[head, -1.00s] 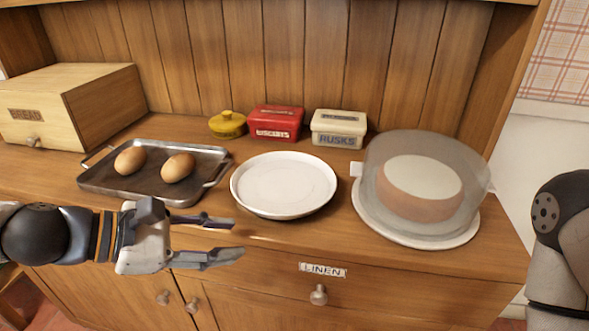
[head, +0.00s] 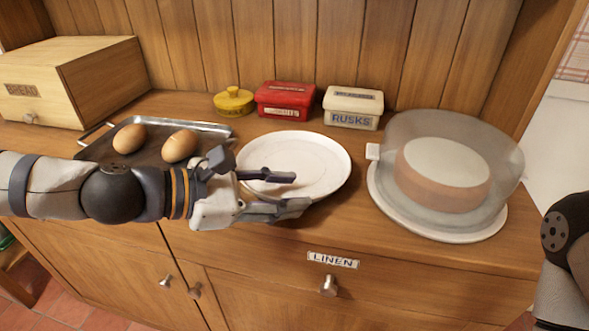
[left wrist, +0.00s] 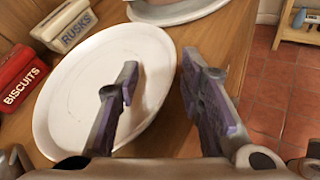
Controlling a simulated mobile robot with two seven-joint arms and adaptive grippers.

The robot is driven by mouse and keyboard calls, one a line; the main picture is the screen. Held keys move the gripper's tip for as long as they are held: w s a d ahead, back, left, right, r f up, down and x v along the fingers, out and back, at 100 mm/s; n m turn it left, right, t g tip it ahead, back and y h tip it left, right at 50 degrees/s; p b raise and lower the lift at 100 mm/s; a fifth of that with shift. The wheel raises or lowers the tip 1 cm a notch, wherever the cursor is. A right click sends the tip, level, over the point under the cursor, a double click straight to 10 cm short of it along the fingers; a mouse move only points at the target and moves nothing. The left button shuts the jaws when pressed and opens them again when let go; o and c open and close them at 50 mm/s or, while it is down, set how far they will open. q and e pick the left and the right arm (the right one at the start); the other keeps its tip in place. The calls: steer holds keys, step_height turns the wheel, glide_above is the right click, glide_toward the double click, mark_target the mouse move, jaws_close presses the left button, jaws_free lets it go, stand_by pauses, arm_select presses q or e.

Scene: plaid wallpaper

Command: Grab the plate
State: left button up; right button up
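The white round plate (head: 310,160) lies on the wooden counter, between the tray and the covered cake. It also shows in the left wrist view (left wrist: 80,95). My left gripper (head: 302,192) is open at the plate's near left edge. In the left wrist view my left gripper (left wrist: 163,82) has one finger over the plate and the other outside its rim, so the rim lies between the fingers. I cannot tell whether either finger touches it. My right gripper is out of view; only part of my right arm shows at the right edge.
A metal tray (head: 97,152) with two brown eggs is at left, partly behind my left arm. A domed cake stand (head: 440,229) is right of the plate. A yellow pot (head: 233,101), red biscuits tin (head: 286,100) and white rusks tin (head: 352,107) stand behind. A bread box (head: 70,82) is far left.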

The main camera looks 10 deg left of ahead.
mark_target(301, 192)
arm_select(q)
steer(key=x, duration=0.3)
steer(key=shift+s+f, duration=0.1)
steer(key=shift+f, duration=0.1)
steer(key=shift+d+r, duration=0.1)
steer(key=shift+d, duration=0.05)
steer(key=shift+r, duration=0.1)
steer(key=shift+c, duration=0.3)
jaws_close()
